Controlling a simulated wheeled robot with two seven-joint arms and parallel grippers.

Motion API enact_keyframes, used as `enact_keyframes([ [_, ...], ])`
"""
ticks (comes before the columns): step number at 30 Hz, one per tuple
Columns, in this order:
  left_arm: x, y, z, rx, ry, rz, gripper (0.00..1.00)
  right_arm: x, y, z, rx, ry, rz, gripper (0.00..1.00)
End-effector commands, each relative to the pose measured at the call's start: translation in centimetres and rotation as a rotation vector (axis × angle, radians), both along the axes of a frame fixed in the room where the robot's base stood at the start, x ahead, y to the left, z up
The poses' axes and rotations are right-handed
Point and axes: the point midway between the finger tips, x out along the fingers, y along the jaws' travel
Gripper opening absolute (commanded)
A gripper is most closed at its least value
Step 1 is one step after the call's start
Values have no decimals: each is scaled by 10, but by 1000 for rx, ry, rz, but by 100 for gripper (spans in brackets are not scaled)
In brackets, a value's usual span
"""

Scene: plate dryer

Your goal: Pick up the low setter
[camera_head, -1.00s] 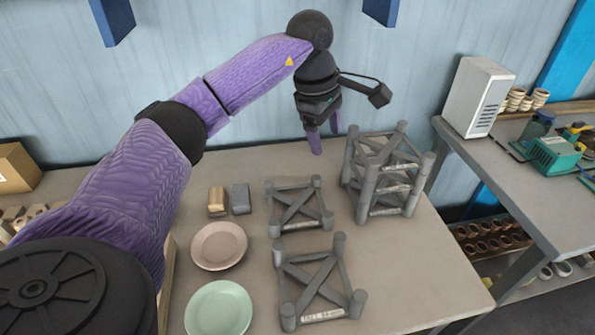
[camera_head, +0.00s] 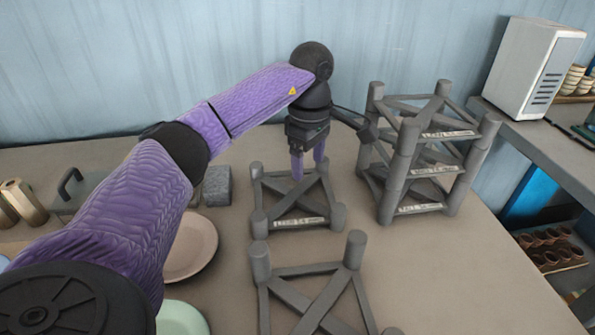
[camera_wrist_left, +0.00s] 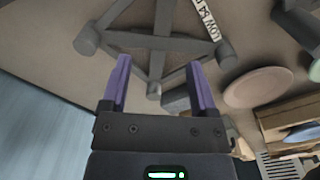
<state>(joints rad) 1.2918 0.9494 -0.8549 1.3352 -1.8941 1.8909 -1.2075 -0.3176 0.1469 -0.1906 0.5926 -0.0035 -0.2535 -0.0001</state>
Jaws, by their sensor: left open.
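The low setter (camera_head: 296,222) is a short grey frame with corner posts and crossed bars, lying flat on the table left of the stack. Its label, which starts with LOW, shows in the wrist view, where the setter (camera_wrist_left: 160,42) fills the upper middle. My left gripper (camera_head: 308,169) points down at the setter's far side, open and empty. In the wrist view the purple fingers of the gripper (camera_wrist_left: 158,64) lie to either side of a grey bar. I cannot tell whether they touch it. My right gripper is not in view.
A stack of taller setters (camera_head: 400,165) stands close on the right. Another setter (camera_head: 308,268) lies nearer, labelled TALL in the earlier view. A pinkish plate (camera_head: 192,250), a green plate (camera_head: 182,318) and a grey block (camera_head: 217,186) are on the left.

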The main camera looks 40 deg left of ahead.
Motion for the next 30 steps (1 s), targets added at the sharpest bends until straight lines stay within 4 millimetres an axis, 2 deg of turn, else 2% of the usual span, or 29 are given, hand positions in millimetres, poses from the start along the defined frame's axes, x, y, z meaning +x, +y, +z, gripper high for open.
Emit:
enact_keyframes([
  [6,-1,0,-41,1,4,0,76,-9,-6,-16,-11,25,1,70],
  [10,-2,-1,-60,1,2,-1,76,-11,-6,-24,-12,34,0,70],
  [15,-4,-2,-94,1,4,1,76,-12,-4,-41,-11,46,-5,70],
  [21,-4,-2,-94,0,-1,0,76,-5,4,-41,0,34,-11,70],
  [22,-4,-2,-93,0,-1,0,74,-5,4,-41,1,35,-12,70],
  [23,-4,-2,-93,0,-1,0,68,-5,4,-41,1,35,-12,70],
  [30,-4,-2,-93,0,-1,0,17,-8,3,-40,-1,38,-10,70],
])
